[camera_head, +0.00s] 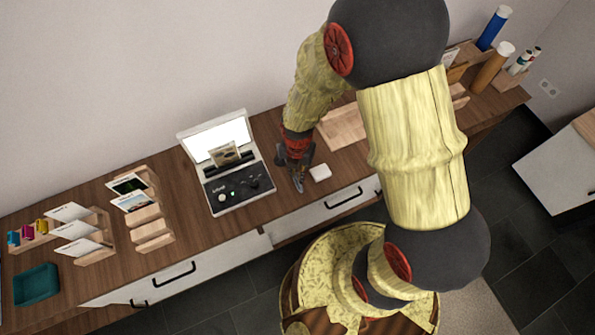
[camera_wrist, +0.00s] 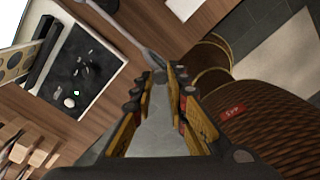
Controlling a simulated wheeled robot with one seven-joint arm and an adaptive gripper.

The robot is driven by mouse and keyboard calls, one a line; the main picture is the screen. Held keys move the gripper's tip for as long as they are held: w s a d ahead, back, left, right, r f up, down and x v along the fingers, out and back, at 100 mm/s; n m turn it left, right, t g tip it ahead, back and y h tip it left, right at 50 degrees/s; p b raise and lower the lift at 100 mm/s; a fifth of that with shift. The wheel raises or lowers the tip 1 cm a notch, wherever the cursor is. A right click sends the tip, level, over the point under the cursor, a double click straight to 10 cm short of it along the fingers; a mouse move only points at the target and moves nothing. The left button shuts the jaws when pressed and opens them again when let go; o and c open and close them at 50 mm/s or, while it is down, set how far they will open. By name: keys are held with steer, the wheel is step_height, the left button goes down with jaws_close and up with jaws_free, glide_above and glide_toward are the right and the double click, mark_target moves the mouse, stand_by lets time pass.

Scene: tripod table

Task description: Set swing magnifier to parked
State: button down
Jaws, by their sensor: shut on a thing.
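The viewer box (camera_head: 242,192) stands on the wooden counter with its bright white screen raised and a dark control panel in front. My gripper (camera_head: 298,186) is to the right of the box, low over the counter. In the wrist view my gripper (camera_wrist: 170,68) is shut on the rounded end of a thin grey arm (camera_wrist: 122,38), which looks like the swing magnifier. The arm runs up and left, past the right side of the panel (camera_wrist: 78,72). In the head view I cannot make out the magnifier clearly near my gripper.
Wooden racks with cards (camera_head: 140,205) and a teal tray (camera_head: 36,285) are at left. Blue and brown tubes (camera_head: 494,28) stand at far right. The counter's front edge is close to my gripper.

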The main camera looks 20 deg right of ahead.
steer(key=c, duration=1.7)
jaws_free()
steer(key=shift+d, duration=0.15)
steer(key=shift+c, duration=0.2)
step_height(320, 180, up, 12)
